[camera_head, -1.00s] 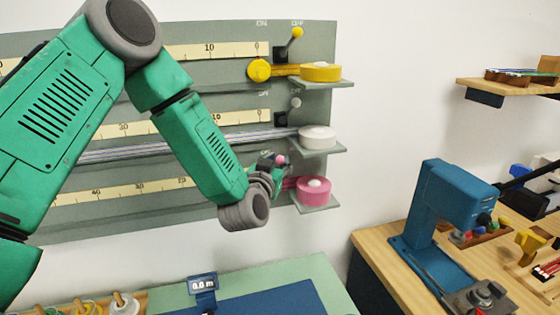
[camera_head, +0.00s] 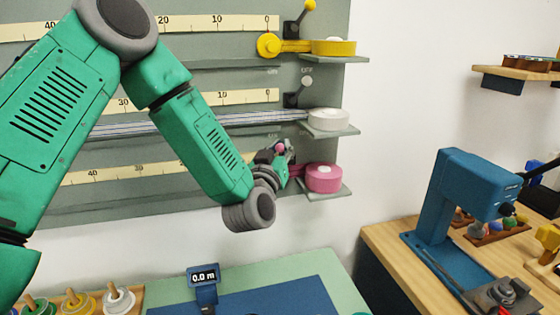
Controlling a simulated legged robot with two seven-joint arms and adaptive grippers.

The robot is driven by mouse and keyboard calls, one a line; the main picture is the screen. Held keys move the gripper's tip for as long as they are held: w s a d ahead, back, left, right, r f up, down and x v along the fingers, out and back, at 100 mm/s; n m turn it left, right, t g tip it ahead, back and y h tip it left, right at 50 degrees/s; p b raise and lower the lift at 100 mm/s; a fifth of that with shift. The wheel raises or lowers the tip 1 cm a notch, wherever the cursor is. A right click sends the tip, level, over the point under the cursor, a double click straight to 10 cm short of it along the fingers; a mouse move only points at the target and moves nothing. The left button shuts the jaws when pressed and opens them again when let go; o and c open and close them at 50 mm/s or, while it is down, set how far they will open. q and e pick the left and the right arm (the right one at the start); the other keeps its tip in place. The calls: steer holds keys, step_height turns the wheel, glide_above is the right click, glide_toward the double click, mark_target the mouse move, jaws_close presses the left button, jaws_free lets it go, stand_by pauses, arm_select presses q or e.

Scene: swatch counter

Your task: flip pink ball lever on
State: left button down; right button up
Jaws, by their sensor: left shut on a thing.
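The pink ball lever (camera_head: 281,147) is on the lowest row of the grey-green wall panel. Its ball shows at my left gripper; its base is largely hidden. My left gripper (camera_head: 282,154), on the green arm from the left, is shut on the lever. The pink ball sits left of the line of the other two lever balls, toward the ON side. The yellow ball lever (camera_head: 309,6) and the white ball lever (camera_head: 306,82) lean right, toward OFF. A pink ribbon roll (camera_head: 323,178) sits on a small shelf just right of the gripper. My right gripper is not visible.
A white roll (camera_head: 328,120) and a yellow roll (camera_head: 333,47) sit on shelves above. A blue press (camera_head: 460,200) stands on the wooden counter at right. A small display (camera_head: 203,276) reading 0.0 m stands below.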

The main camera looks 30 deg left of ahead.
arm_select(q)
steer(key=shift+s+d+f, duration=0.25)
steer(key=shift+d+f, duration=0.05)
steer(key=shift+f, duration=0.15)
steer(key=c, duration=1.9)
jaws_free()
steer(key=shift+o, duration=1.1)
steer(key=shift+s+r+n, duration=0.1)
steer(key=shift+r+n, duration=0.05)
steer(key=shift+n, duration=0.15)
steer(key=shift+s+d+r, duration=0.1)
steer(key=shift+s+r, duration=0.15)
steer(key=shift+f, duration=0.1)
steer(key=v, duration=1.2)
